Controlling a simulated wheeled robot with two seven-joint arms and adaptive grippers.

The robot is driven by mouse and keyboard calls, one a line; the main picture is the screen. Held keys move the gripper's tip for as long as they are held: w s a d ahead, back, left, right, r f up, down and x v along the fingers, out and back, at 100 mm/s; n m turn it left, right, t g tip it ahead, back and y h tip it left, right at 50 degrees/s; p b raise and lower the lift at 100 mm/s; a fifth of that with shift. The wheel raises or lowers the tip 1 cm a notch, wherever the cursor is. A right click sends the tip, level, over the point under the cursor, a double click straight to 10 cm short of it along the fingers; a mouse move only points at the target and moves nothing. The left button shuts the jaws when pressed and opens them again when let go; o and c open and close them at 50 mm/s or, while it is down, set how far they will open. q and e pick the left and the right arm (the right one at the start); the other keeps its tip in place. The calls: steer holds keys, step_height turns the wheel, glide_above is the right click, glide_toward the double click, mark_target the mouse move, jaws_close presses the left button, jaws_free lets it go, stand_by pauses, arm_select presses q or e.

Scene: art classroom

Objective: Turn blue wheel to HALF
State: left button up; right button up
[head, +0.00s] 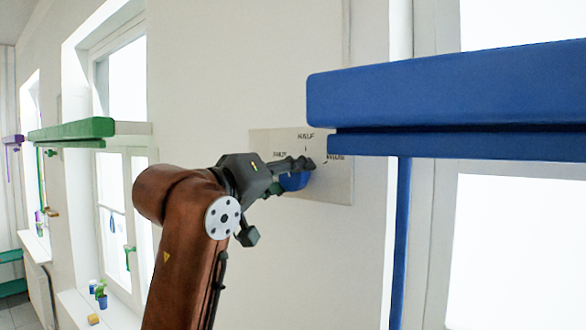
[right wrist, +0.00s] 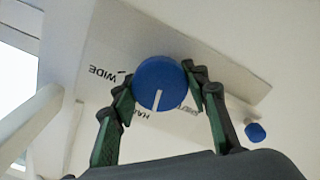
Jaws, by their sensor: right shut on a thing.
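The blue wheel (right wrist: 161,82) is a round knob on a pale wall plate (head: 338,184). In the right wrist view a white line on it points down, to the HALF label (right wrist: 138,113), which the wheel partly covers. My right gripper (right wrist: 160,90) is shut on the wheel, one finger on each side. In the head view the gripper (head: 306,165) covers much of the wheel (head: 292,182). My left gripper is out of view.
A thick blue box (head: 440,95) juts out above and right of the plate, with a blue rod (head: 402,240) below it. A similar green box (head: 72,130) is farther left. A small blue round thing (right wrist: 255,132) shows beside the right finger in the wrist view.

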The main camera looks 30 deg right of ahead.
steer(key=shift+m+p, duration=0.45)
steer(key=shift+m, duration=0.55)
steer(key=shift+f, duration=0.1)
steer(key=o, duration=1.2)
steer(key=shift+c, duration=0.2)
steer(key=v, duration=1.2)
